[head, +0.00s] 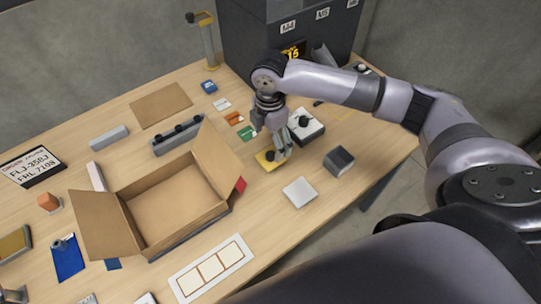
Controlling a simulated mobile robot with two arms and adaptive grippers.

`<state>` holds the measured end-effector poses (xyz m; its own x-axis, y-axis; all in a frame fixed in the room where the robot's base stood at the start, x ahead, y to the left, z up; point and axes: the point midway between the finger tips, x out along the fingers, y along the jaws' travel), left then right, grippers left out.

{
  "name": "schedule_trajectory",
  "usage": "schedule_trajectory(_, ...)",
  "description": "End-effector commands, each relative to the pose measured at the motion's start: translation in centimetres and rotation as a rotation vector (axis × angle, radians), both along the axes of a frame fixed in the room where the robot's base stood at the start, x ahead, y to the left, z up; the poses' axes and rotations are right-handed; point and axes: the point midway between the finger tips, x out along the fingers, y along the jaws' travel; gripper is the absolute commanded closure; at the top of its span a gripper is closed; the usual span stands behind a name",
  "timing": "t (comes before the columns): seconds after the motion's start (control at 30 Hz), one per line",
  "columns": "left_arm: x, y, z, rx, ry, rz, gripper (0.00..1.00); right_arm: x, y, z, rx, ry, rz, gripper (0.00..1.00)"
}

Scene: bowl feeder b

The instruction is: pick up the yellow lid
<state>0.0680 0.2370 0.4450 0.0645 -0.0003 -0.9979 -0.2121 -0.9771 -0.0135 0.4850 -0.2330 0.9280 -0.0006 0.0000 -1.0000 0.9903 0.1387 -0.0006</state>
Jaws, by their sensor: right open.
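The yellow lid (265,163) lies on the wooden table, right of the open cardboard box. It is a flat yellow piece with a dark knob, partly covered by my right gripper. My right gripper (280,153) points down over the lid, with its fingers open around or beside the knob. I cannot tell whether the fingers touch it. My left gripper does not show.
The cardboard box (172,205) stands open with flaps spread, close left of the lid. A white block with a black knob (305,125), a dark grey box (339,160) and a light grey square (300,192) lie nearby. A dark cabinet (245,40) stands behind.

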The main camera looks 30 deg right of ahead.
Motion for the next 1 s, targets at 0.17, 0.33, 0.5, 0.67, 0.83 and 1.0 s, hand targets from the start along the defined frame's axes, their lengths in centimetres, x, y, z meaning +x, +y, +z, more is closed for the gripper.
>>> schedule_trajectory(0.17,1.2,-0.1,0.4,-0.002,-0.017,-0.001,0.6,0.0,0.0,-2.1,0.0,0.001,0.0,0.18)
schedule_trajectory(0.33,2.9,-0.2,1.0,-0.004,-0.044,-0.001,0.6,0.0,0.0,-3.1,0.0,0.001,-0.001,0.18)
schedule_trajectory(0.5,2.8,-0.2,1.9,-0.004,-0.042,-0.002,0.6,-0.1,0.2,-5.7,-0.001,0.003,0.0,0.18)
schedule_trajectory(0.67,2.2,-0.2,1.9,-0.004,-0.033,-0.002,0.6,0.0,0.2,-7.4,0.0,-0.001,0.0,0.18)
schedule_trajectory(0.83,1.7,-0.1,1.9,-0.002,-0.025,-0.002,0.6,0.0,0.2,-7.7,-0.001,-0.002,0.001,0.18)
schedule_trajectory(1.0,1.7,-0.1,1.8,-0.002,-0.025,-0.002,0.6,0.0,0.2,-7.7,-0.001,-0.001,0.001,0.24)
